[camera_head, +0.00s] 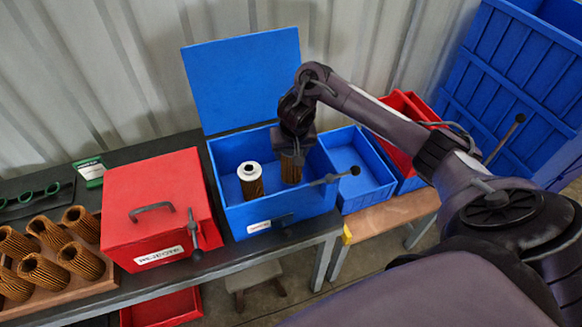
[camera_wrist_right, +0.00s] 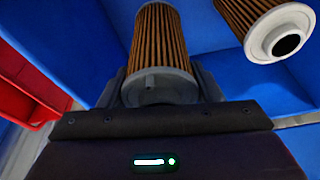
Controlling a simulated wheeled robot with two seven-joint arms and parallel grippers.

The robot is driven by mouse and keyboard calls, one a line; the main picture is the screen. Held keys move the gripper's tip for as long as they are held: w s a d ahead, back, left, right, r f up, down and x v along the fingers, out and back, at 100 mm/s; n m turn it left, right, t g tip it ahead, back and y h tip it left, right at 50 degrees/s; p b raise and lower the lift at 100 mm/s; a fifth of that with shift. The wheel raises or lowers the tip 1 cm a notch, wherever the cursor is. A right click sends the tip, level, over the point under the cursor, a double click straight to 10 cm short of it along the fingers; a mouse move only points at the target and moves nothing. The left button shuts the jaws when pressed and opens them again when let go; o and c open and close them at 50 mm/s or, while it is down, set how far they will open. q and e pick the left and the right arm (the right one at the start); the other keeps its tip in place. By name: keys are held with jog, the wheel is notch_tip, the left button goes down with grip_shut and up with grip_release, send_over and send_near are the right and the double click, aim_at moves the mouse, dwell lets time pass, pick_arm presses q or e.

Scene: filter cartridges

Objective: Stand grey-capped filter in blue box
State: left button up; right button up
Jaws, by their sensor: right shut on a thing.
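The blue box (camera_head: 234,221) stands on the dark bench with its lid (camera_head: 245,80) raised at the back. My right gripper (camera_head: 294,151) reaches down into its right half, shut on a brown pleated filter (camera_head: 291,170). In the right wrist view this filter (camera_wrist_right: 160,45) sits between the fingers (camera_wrist_right: 160,85), its grey end cap towards the palm. It looks upright; whether its lower end touches the box floor cannot be told. A second filter (camera_head: 250,182) with a pale, holed cap stands upright to its left, apart from it; it also shows in the right wrist view (camera_wrist_right: 270,25).
A closed red box (camera_head: 150,215) stands left of the blue box. Blue and red bins (camera_head: 355,165) are to the right. The blue box's front latch lever (camera_head: 335,178) sticks out at its right.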

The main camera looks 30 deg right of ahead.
jog(key=shift+f, duration=0.4)
pick_arm(q)
jog(key=shift+s+a+f+b, duration=0.1)
jog(key=shift+s+f+b, duration=0.4)
jog(key=shift+f, duration=0.2)
pick_arm(e)
jog(key=shift+f, duration=1.8)
jog(key=shift+f, duration=0.1)
jog(key=o, duration=1)
jog(key=shift+o, duration=0.2)
